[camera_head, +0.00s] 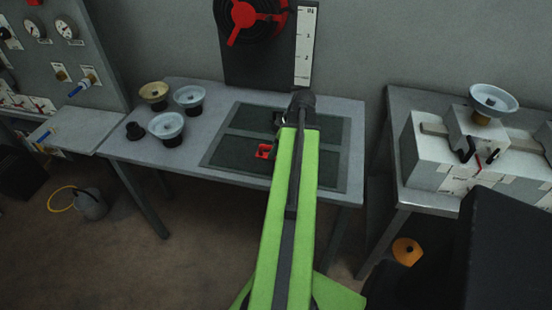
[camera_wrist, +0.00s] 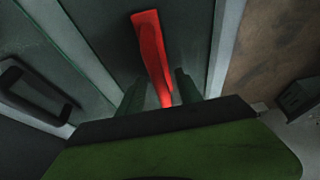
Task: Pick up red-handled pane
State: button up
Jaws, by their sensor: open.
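The red handle (camera_head: 264,151) stands on the nearer dark pane (camera_head: 232,153), which lies flat on the grey table. In the wrist view the red handle (camera_wrist: 150,48) runs from the upper middle down between my two dark fingers. My gripper (camera_wrist: 158,90) is open, with one finger on each side of the handle's near end. I cannot tell whether the fingers touch it. In the head view my green arm covers part of the panes and hides the gripper's tips.
A black handle (camera_wrist: 35,92) is at the left in the wrist view. Several bowl-topped insulators (camera_head: 167,126) stand on the table's left. A wall panel with a red-spoked wheel (camera_head: 243,18) rises behind. A right-hand table (camera_head: 395,105) carries a white box (camera_head: 430,165).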

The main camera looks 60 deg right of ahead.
jog(key=shift+f, duration=0.25)
dwell(0.4)
grip_shut()
dwell(1.3)
